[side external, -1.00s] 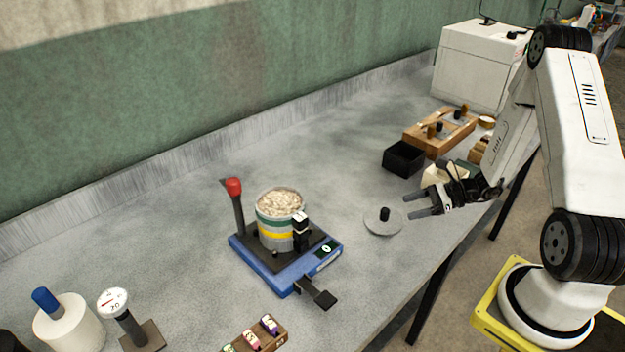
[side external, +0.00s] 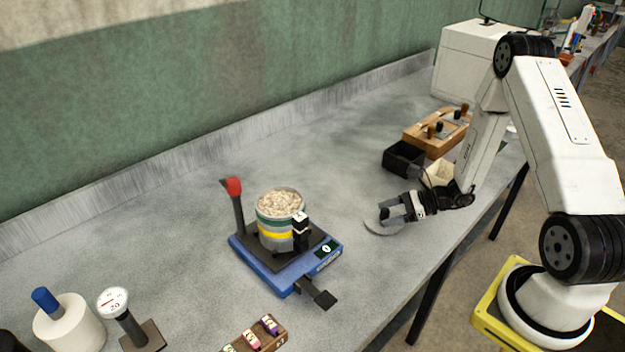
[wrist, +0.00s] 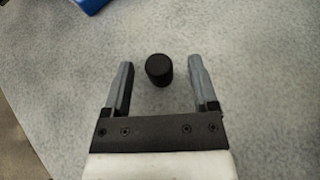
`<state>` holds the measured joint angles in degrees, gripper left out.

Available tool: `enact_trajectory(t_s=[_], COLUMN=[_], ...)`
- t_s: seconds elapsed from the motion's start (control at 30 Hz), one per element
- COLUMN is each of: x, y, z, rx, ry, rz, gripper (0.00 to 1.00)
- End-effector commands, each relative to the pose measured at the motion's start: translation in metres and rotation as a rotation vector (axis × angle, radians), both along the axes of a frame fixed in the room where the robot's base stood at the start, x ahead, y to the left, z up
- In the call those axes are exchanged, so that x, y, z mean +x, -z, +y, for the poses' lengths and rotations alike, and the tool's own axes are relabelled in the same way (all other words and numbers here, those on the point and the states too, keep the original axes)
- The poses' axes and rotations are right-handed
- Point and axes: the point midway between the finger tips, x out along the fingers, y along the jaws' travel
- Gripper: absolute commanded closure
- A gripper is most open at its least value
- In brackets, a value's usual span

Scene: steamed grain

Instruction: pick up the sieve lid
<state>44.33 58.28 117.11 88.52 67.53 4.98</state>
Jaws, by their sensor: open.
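The sieve lid (side external: 377,228) is a flat grey disc lying on the bench, largely covered by my gripper in the side view. Its black knob (wrist: 159,70) shows in the wrist view, between and slightly ahead of my two fingers, nearer the left one. A visible gap separates it from each finger. My gripper (side external: 383,216) is open and low over the lid; it also shows in the wrist view (wrist: 160,66). In the side view the knob is hidden by the gripper.
A blue-based device (side external: 290,278) holding a pot of grain (side external: 279,222) stands to the left. A black box (side external: 403,158), a cream box (side external: 438,174) and a wooden rack (side external: 427,138) stand behind. A small wooden holder (side external: 262,338) sits at the front. Bare bench lies between lid and device.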

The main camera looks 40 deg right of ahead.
Motion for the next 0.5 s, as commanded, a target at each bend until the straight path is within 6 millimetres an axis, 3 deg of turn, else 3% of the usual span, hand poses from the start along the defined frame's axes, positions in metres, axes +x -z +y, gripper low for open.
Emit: enact_trajectory(t_s=[0.5], x=[0.0064], y=[0.0041], z=[0.0068], rx=[0.000], ry=[0.000], rz=[0.001], gripper=[0.25])
